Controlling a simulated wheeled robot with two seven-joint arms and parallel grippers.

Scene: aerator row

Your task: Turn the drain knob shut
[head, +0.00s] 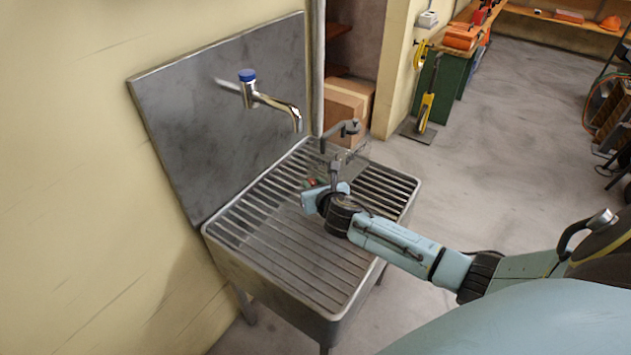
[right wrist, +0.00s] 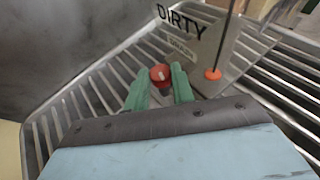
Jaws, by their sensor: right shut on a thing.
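The drain knob (right wrist: 161,76) is a small red round knob with a pale mark on its face, in the upper middle of the right wrist view. My right gripper (right wrist: 159,88) has its two green fingers on either side of the knob and is shut on it. In the head view my right gripper (head: 314,189) reaches over the ribbed sink (head: 290,265) from the right, and the knob is mostly hidden there. I cannot tell from the mark whether the drain is open or shut. My left gripper is not in view.
A plate lettered "DIRTY" (right wrist: 180,27) stands just beyond the knob, with a thin rod and orange disc (right wrist: 212,74) beside it. A blue-capped tap (head: 247,90) juts from the metal backsplash (head: 195,130). Open floor lies right.

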